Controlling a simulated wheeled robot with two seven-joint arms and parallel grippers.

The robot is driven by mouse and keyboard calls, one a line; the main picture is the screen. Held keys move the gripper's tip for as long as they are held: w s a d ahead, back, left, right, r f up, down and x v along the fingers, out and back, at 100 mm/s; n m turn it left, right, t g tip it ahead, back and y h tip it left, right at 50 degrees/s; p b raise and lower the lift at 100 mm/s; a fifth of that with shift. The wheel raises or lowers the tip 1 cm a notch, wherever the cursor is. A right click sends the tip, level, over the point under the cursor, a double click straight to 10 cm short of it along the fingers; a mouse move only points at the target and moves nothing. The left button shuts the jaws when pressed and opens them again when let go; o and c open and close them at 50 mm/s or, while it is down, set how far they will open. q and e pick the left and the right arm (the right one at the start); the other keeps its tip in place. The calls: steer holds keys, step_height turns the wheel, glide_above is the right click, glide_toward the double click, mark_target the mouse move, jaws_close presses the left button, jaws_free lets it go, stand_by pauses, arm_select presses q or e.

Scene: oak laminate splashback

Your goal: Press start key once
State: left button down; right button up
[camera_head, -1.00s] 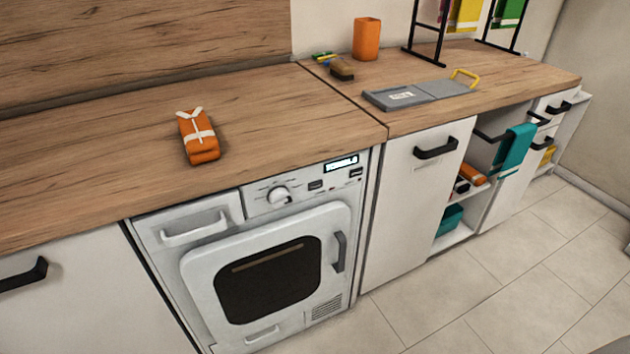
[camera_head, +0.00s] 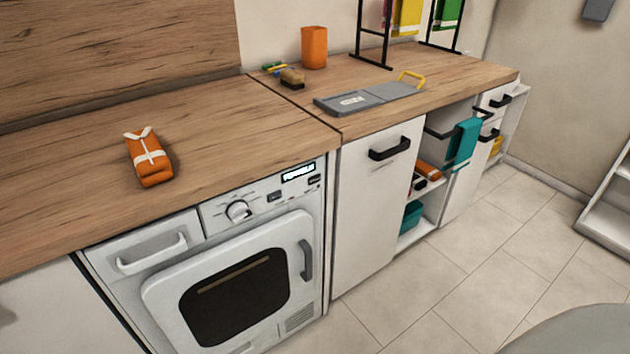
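A white front-loading machine (camera_head: 160,290) stands under the wooden counter, its dark-windowed door shut. Its control panel (camera_head: 218,216) has a round dial (camera_head: 238,210), a small lit display (camera_head: 298,173) and two small dark keys. One key (camera_head: 274,197) is right of the dial. The other key (camera_head: 314,181) is below the display. Their labels are too small to read, so I cannot tell which is the start key. Neither of my grippers is in view.
A folded orange garment (camera_head: 149,160) lies on the counter (camera_head: 235,127). A grey board (camera_head: 370,97), a brush (camera_head: 292,78) and an orange container (camera_head: 314,47) are farther right. Open shelving holds teal and orange items. The tiled floor (camera_head: 440,280) in front is mostly clear.

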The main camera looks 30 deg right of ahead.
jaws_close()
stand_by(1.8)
